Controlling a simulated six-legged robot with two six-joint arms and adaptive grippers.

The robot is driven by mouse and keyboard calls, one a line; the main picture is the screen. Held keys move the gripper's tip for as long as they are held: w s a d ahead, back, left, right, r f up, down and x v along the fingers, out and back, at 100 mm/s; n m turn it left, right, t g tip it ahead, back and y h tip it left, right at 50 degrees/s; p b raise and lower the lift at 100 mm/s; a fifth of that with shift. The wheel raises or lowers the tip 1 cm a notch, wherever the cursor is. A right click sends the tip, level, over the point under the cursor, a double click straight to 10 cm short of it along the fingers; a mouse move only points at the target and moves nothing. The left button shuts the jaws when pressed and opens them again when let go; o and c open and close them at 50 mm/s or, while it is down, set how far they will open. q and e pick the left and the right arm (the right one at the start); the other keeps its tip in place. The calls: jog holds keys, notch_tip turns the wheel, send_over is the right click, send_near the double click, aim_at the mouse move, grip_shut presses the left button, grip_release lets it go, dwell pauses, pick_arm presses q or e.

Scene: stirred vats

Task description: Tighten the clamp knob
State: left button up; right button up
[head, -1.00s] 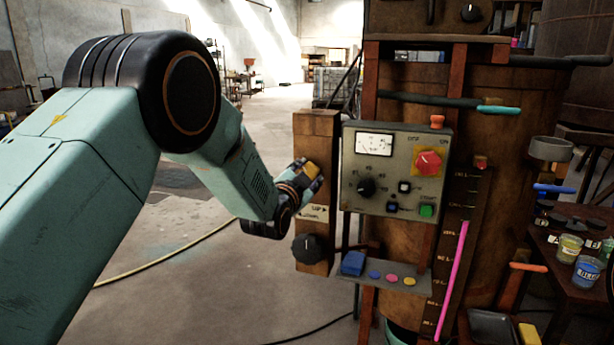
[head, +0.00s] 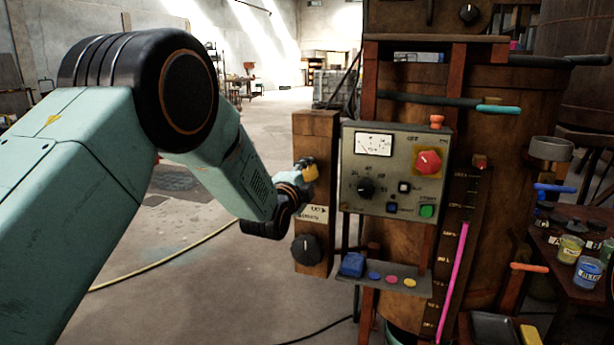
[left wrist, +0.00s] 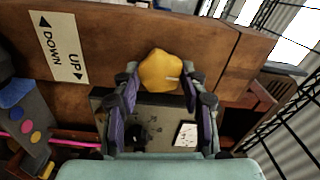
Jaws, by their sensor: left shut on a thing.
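The yellow lobed clamp knob (head: 311,173) sits on the upper part of the upright wooden post, left of the control panel. Part of the knob is hidden by the gripper in the head view. My right gripper is not in view.
The wooden post (head: 318,130) carries an UP/DOWN label (left wrist: 60,47) and a black knob (head: 306,250) below. The control panel (head: 350,190) with a red switch (head: 428,161) stands close on the right. A small shelf (head: 420,287) juts out below. The floor behind is open.

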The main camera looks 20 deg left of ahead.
pick_arm(q)
jog(key=shift+r, duration=0.25)
jog(key=o, duration=0.8)
jog(key=shift+w+a, duration=0.1)
jog(key=o, duration=0.3)
jog(key=shift+f, duration=0.2)
jog(key=shift+o, duration=0.2)
jog(key=shift+s, duration=0.55)
jog(key=s, duration=1.1)
jog(key=shift+a, duration=0.15)
